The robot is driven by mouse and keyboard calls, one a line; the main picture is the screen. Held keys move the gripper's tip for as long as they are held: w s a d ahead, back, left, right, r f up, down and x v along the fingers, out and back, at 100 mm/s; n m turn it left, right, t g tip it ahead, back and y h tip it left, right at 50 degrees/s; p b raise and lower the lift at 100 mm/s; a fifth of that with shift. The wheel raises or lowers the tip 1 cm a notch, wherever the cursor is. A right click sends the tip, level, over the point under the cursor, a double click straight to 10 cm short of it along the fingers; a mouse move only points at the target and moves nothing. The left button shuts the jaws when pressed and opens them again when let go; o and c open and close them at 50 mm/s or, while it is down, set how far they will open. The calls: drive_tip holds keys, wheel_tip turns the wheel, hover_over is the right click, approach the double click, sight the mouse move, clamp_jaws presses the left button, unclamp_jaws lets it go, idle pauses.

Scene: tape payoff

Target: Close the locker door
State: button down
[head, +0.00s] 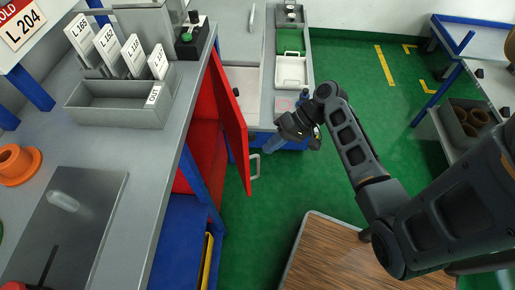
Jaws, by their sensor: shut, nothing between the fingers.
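The red locker door (228,115) stands open. It swings out from the red locker (199,155) under the grey bench on the left, so part of the red interior shows. A pale bar handle (255,167) sticks out from the door's right side, near its lower end. A small dark knob is on the door's upper part. My gripper (272,146) is shut and empty. In the picture it is just right of the door and above the handle, apart from the door's face. Whether it touches the handle I cannot tell.
The grey bench (102,152) holds a grey bin with labelled cards, an orange ring and a dark plate. A back counter (240,45) carries trays. A wood-topped table (340,258) stands at the front. Green floor (281,187) is clear between them.

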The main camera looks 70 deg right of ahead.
drive_tip(key=shift+w+a+f+p, duration=0.2)
drive_tip(key=shift+w+a+p, duration=0.15)
drive_tip(key=shift+w+a, duration=1.2)
